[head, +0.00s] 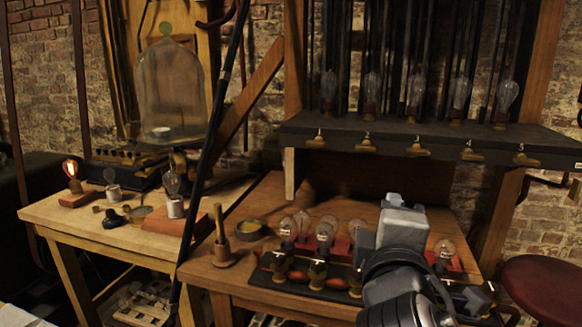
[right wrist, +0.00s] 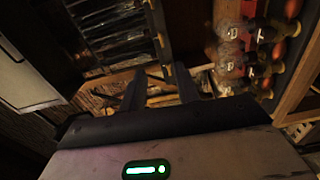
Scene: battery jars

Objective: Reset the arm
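My right arm reaches in from the bottom right of the head view, with its grey gripper body (head: 403,222) over the wooden bench (head: 250,283). It stands in front of part of the row of bulbs and jar-like fittings there. In the right wrist view the two dark fingers of my right gripper (right wrist: 158,76) stand apart with nothing seen between them. The fingertips cannot be made out in the head view. My left gripper is not in view.
A dark shelf (head: 430,139) with several bulbs and numbered brass fittings hangs above the bench. A red round stool (head: 542,287) is at the right. A light table (head: 100,238) with a lit bulb (head: 71,170) and a glass bell jar (head: 168,88) stand at the left.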

